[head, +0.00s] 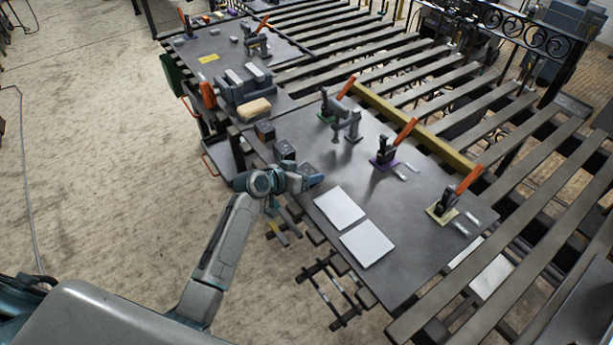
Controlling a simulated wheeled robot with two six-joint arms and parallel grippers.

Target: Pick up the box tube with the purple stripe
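Three short dark box tubes stand in a row along the left edge of the grey metal table (410,255): a far tube (265,130), a middle tube (284,150) and a near tube (309,169). I cannot make out a purple stripe on any of them; they are too small and dark. My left gripper (316,181) is at the table's left edge, close beside the near tube and partly in front of it. Whether it touches the tube, and whether its fingers are open, cannot be told. My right gripper is not in view.
Orange-handled toggle clamps stand on green (327,117), purple (384,163) and yellow (442,212) pads. A grey post fixture (350,125) stands near the green one. Two white plates (339,207) lie right of my gripper. Slatted beams (480,125) run behind. The table's middle is clear.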

